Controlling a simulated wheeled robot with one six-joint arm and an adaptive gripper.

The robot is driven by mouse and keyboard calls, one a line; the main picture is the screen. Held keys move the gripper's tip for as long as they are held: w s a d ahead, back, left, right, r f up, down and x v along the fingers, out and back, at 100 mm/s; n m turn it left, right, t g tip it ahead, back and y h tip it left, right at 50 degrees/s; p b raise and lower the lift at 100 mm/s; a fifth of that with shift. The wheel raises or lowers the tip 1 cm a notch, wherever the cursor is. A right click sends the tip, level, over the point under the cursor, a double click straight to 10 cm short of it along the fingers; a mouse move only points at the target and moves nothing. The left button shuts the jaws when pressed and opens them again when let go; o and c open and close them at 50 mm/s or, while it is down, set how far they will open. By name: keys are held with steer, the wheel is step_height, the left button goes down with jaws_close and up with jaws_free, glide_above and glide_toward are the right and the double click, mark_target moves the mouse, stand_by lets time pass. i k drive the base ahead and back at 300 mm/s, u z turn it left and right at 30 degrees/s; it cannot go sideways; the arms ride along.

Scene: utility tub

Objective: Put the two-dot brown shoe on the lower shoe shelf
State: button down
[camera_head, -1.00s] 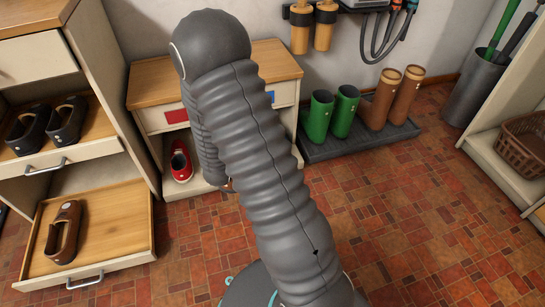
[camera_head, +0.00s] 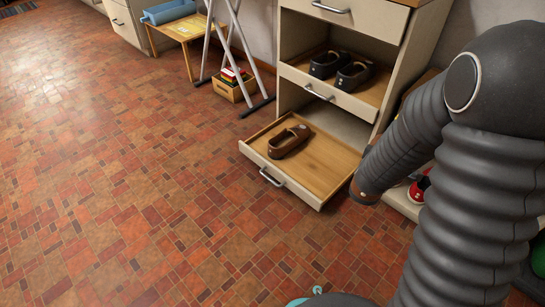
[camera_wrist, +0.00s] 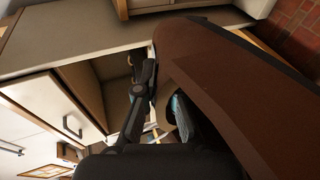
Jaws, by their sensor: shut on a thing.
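A brown shoe (camera_wrist: 225,85) fills much of the wrist view. In the head view part of the held shoe (camera_head: 368,190) shows below my arm, just right of the pulled-out lower shoe shelf (camera_head: 325,165). The shelf is wooden with a pale front and a metal handle. Another brown shoe (camera_head: 289,141) lies on its left part, and its right part is bare. The dots on the shoes are too small to read.
The upper shelf (camera_head: 355,105), also pulled out, holds a pair of black shoes (camera_head: 342,70) above the back of the lower one. A red shoe (camera_head: 420,186) stands in the unit at right. A folding rack (camera_head: 235,50) stands left of the cabinet. The tiled floor in front is clear.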

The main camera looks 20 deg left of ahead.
mark_target(322, 166)
steer(key=u, duration=3.45)
steer(key=k, duration=1.3)
steer(key=z, duration=1.55)
steer(key=i, duration=1)
steer(key=z, duration=0.05)
